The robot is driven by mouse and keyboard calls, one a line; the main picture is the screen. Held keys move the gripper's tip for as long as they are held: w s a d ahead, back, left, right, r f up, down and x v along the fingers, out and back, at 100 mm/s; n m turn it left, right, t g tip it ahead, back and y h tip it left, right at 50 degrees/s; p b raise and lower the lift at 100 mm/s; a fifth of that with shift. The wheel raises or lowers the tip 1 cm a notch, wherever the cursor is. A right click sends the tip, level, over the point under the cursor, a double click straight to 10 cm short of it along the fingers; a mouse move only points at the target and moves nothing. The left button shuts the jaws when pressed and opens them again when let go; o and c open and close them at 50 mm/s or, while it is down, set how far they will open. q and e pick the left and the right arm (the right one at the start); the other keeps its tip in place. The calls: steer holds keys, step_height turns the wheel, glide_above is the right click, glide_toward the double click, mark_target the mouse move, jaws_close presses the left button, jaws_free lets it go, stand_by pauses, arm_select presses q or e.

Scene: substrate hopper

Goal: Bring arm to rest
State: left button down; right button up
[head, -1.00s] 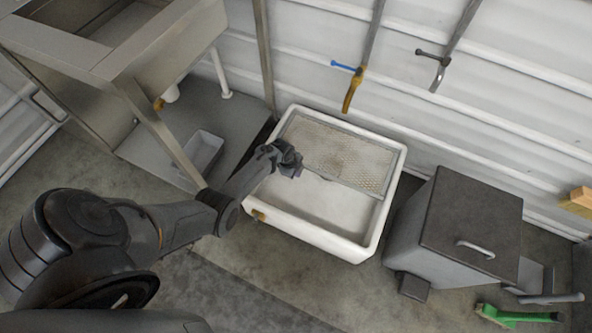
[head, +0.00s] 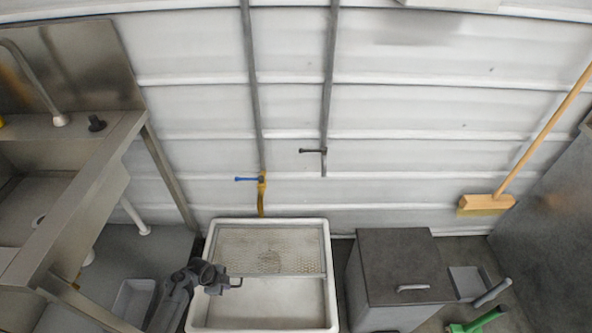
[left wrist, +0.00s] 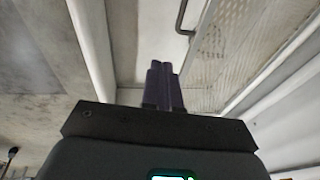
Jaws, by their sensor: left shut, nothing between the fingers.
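My left gripper (head: 232,283) is over the left part of the white basin (head: 333,290), in front of the perforated screen (head: 285,251) at the basin's back. In the left wrist view its two dark fingers (left wrist: 163,84) are together and hold nothing. The basin's pale floor and the screen (left wrist: 235,45) lie beyond the fingertips there. My left forearm comes up from the bottom edge in the head view. My right gripper is not in either view.
A steel sink (head: 110,165) stands at the left, with a small grey tray (head: 132,300) below it. A dark-lidded bin (head: 395,265) is right of the basin. A blue-handled tap (head: 250,179) hangs above the basin. A broom (head: 487,202) leans at the right, near a green-handled tool (head: 478,322).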

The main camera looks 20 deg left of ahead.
arm_select(q)
steer(key=s+d+g+p, duration=0.15)
steer(key=s+p, duration=0.25)
steer(key=s, duration=0.6)
steer(key=s+d+r+m+y+p, duration=0.1)
steer(key=s+d+r+m+p, duration=0.1)
steer(key=s+d+r+p, duration=0.35)
steer(key=s+d+r+n+t+p, duration=0.15)
steer(key=d+r, duration=0.25)
steer(key=r, duration=0.6)
steer(key=s+d+r+n+p, duration=0.1)
steer(key=d+r+n+p, duration=0.2)
steer(key=r, duration=0.6)
steer(key=d+r+n+p, duration=0.2)
steer(key=r+n+p, duration=0.1)
steer(key=r+p, duration=1.25)
steer(key=d+r+n+t+p, duration=0.1)
steer(key=d+r+n+p, duration=0.15)
steer(key=r+p, duration=1.3)
steer(key=d+r+n+p, duration=0.3)
steer(key=r+p, duration=0.5)
steer(key=r, duration=1.6)
step_height(320, 180, down, 74)
steer(key=a+b, duration=0.1)
steer(key=b, duration=7.4)
steer(key=shift+a+f+n, duration=0.2)
steer(key=shift+f+n, duration=0.05)
steer(key=shift+n, duration=0.05)
steer(key=shift+w, duration=0.1)
